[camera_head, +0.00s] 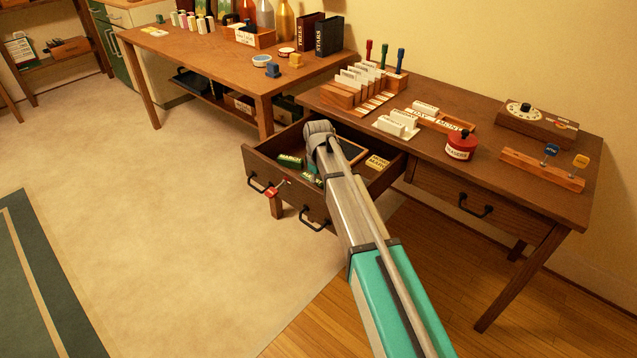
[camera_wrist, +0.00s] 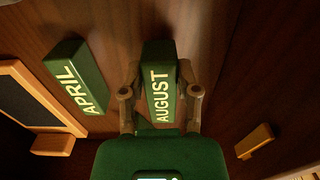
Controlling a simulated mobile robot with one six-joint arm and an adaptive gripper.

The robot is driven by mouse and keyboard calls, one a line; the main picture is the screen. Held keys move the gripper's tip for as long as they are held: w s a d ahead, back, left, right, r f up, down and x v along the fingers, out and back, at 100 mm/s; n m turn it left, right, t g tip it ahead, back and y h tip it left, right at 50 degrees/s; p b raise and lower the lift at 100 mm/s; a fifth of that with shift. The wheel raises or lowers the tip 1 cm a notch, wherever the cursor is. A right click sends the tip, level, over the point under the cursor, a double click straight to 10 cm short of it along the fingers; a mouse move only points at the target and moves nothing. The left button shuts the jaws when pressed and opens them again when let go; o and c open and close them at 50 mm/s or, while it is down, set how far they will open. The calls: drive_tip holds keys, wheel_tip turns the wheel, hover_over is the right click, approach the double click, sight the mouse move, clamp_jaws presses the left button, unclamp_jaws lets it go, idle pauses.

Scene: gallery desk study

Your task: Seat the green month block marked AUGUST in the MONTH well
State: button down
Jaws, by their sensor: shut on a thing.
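The green block marked AUGUST (camera_wrist: 160,82) stands out in the wrist view, lettering facing the camera. My gripper (camera_wrist: 161,95) is shut on it, one finger on each long side. Another green block, marked APRIL (camera_wrist: 75,78), lies just left of it. In the head view my arm reaches down into the open drawer (camera_head: 262,166), where green blocks (camera_head: 290,161) show beside it; their lettering is too small to tell apart. The wooden holder lettered DAY and MONTH (camera_head: 447,124) is on the desk behind the drawer. My fingertips are hidden in the head view.
The drawer also holds a dark framed slate (camera_head: 352,150) and a lettered tan card (camera_head: 377,163). Near the holder are white blocks on a tray (camera_head: 397,123), a red ERASERS pot (camera_head: 461,145) and a card rack (camera_head: 352,88).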

wheel_tip(320, 180, up, 2)
drive_tip(key=shift+p, duration=0.75)
drive_tip(key=s+d+r+p, duration=0.8)
drive_tip(key=s+r+p, duration=0.1)
drive_tip(key=s, duration=0.2)
drive_tip(key=shift+s+r+p, duration=0.35)
